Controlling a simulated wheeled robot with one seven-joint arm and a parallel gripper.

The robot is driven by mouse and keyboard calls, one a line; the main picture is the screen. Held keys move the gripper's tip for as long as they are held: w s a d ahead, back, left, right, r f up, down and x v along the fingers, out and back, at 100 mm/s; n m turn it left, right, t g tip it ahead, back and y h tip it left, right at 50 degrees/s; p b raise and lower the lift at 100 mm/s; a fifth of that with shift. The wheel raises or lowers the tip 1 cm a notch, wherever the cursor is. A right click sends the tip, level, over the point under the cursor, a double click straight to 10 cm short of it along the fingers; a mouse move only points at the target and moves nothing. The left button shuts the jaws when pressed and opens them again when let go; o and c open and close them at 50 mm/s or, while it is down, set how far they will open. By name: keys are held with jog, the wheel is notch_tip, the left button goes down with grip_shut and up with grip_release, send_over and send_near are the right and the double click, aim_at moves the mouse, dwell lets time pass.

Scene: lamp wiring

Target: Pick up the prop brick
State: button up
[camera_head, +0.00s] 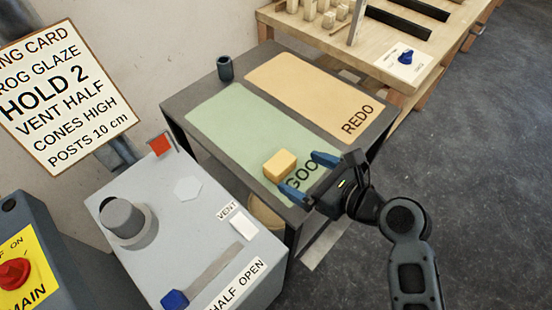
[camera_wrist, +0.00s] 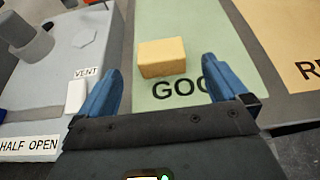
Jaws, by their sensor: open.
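The prop brick is most likely the yellow-tan block (camera_head: 280,165) lying on the green mat marked GOOD, near the mat's front edge. The block also shows in the wrist view (camera_wrist: 162,57), ahead of my fingers and a little left of the middle between them. My gripper (camera_head: 306,173) is open, with its blue fingers spread at the right of the block. In the wrist view my gripper (camera_wrist: 160,85) holds nothing, and the block lies just beyond the fingertips. Part of the word GOOD is hidden by a finger.
The green mat (camera_head: 225,112) and the orange REDO mat (camera_head: 300,85) lie on a dark table. A dark cup (camera_head: 225,68) stands at its back corner. The grey kiln-like box (camera_head: 185,225) with a blue-knobbed lever stands close at the left. A wooden bench (camera_head: 400,60) is behind.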

aim_at(282, 164)
jog(key=shift+x, duration=0.8)
jog(key=x, duration=0.6)
jog(key=shift+w+a+f, duration=0.2)
jog(key=c, duration=1)
jog(key=shift+r, duration=0.1)
